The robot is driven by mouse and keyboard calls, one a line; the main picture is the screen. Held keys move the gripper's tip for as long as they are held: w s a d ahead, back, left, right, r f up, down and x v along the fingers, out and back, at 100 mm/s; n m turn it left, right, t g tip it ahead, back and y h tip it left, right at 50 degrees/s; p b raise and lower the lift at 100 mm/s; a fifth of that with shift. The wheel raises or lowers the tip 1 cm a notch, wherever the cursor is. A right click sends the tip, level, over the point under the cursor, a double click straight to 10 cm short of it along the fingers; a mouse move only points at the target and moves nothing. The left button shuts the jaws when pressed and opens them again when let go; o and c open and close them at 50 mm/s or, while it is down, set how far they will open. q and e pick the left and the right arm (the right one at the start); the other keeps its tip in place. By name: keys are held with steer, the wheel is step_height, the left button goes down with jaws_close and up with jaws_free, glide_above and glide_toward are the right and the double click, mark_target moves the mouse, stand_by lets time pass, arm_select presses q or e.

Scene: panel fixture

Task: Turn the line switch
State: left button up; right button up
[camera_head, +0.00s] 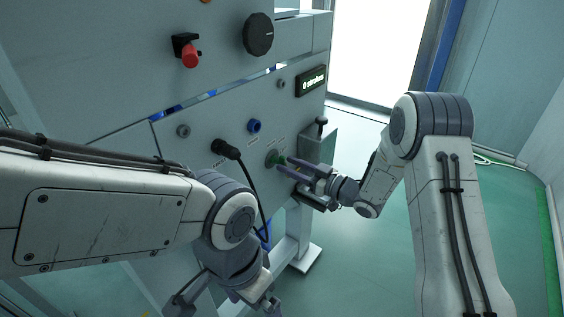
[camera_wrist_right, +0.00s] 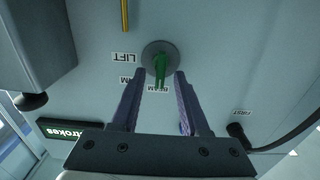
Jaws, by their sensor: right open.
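A green switch handle on a round grey plate (camera_head: 273,158) sits low on the panel, near its right side. In the right wrist view the green handle (camera_wrist_right: 160,68) is upright at top centre, with labels reading LIFT and BEAM around it. My right gripper (camera_head: 286,165) is open and points at the switch. In the right wrist view its two fingers (camera_wrist_right: 158,76) stand on either side below the handle, their tips near it; contact cannot be told. My left gripper (camera_head: 228,302) hangs low at the bottom edge, partly cut off.
The panel (camera_head: 215,85) also carries a red knob (camera_head: 190,56), a black dial (camera_head: 258,34), a blue connector (camera_head: 254,126), a black plug with a cable (camera_head: 226,149) and a lit display (camera_head: 311,80). A grey box with a black lever (camera_head: 320,126) juts out at right.

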mark_target(279, 162)
steer(key=shift+x, duration=1.45)
jaws_close()
